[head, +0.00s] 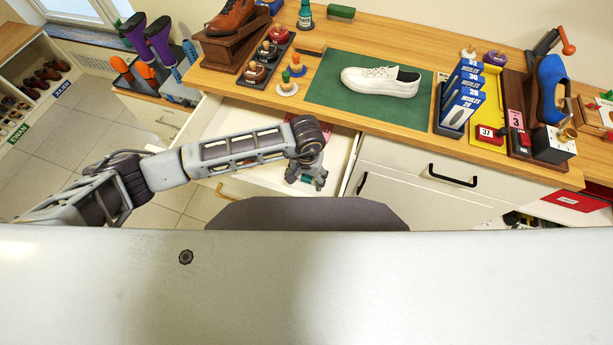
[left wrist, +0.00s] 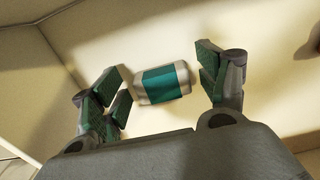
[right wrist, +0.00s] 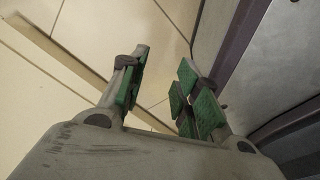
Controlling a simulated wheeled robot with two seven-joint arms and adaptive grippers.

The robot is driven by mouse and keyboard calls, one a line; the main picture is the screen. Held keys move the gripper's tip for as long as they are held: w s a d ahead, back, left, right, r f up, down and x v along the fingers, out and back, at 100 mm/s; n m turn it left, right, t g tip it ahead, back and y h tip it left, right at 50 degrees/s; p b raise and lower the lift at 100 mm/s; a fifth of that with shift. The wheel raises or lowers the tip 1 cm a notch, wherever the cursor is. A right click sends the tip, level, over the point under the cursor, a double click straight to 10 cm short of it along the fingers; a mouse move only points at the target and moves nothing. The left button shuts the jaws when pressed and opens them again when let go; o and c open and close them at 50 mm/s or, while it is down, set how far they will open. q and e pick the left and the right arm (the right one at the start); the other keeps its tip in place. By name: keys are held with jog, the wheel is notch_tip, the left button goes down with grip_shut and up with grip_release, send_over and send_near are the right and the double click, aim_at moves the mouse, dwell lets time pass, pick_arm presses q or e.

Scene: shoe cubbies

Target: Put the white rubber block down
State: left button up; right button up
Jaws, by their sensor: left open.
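The white rubber block (left wrist: 163,83) has a teal band around its middle. It lies on the pale floor of the open drawer (head: 223,125), between the spread fingers of my left gripper (head: 313,178). In the left wrist view, gaps show between the block and the green pads on both sides, so the gripper is open and not holding it. In the head view the gripper mostly hides the block. My right gripper (right wrist: 163,90) is open and empty over floor tiles beside a grey surface; it is not in the head view.
The wooden workbench (head: 410,125) above the drawer carries a green mat (head: 335,92) with a white sneaker (head: 381,80). Blue insole boxes (head: 462,95), a brown shoe (head: 230,17) and a blue shoe (head: 553,88) stand around it. The drawer's left part looks clear.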

aim_at(307, 178)
jog(key=shift+s+d, duration=0.1)
jog(key=shift+s, duration=0.25)
pick_arm(q)
jog(key=shift+r, duration=0.25)
notch_tip(307, 178, up, 12)
pick_arm(e)
jog(key=shift+w, duration=0.25)
pick_arm(q)
jog(key=shift+f, duration=0.1)
pick_arm(e)
jog(key=shift+s+f, duration=0.1)
dwell(0.4)
pick_arm(q)
jog(key=shift+d, duration=0.15)
pick_arm(e)
jog(key=shift+d, duration=0.1)
